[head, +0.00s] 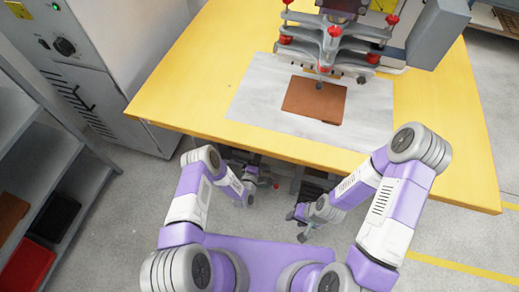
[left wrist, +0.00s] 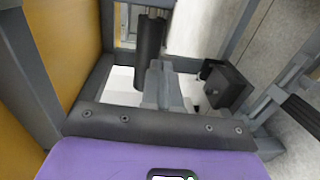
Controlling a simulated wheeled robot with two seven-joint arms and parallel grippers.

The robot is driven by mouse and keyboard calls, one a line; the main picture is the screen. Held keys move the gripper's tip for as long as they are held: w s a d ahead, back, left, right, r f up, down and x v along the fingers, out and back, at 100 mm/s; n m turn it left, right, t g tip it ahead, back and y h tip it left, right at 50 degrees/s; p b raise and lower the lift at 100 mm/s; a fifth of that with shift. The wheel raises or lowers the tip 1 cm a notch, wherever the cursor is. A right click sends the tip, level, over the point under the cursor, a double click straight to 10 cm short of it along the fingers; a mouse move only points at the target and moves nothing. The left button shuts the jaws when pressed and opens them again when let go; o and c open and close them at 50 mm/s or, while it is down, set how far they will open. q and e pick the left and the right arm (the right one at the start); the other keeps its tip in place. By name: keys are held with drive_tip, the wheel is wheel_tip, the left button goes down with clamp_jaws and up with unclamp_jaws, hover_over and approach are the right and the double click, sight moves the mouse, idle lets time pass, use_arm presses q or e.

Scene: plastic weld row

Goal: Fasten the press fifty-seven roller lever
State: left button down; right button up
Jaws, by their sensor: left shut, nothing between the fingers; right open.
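The press (head: 330,40) stands on the yellow table (head: 190,75), with red-knobbed posts over a brown plate (head: 314,99). I cannot make out for sure which part is the roller lever. My left gripper (head: 262,180) is low at the table's front edge, partly hidden. In the left wrist view its shut, empty fingers (left wrist: 163,75) point into a grey frame. A dark cylinder (left wrist: 150,40) shows just beyond and left of them, and a black box (left wrist: 226,86) to their right; contact cannot be told. My right gripper (head: 297,224) is open and empty, below the table's front edge.
A grey cabinet (head: 105,50) stands left of the table. A shelf (head: 40,165) at the left holds a red bin (head: 28,268) and a black bin (head: 54,217). Frame bars (left wrist: 35,80) surround my left gripper closely. The floor (head: 440,225) at the right is clear.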

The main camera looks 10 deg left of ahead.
use_arm(q)
drive_tip(key=s+a+f+p, duration=0.1)
drive_tip(key=s+f, duration=0.1)
drive_tip(key=s, duration=0.5)
drive_tip(key=shift+s+f, duration=0.15)
drive_tip(key=shift+s, duration=0.25)
drive_tip(key=shift+a, duration=0.1)
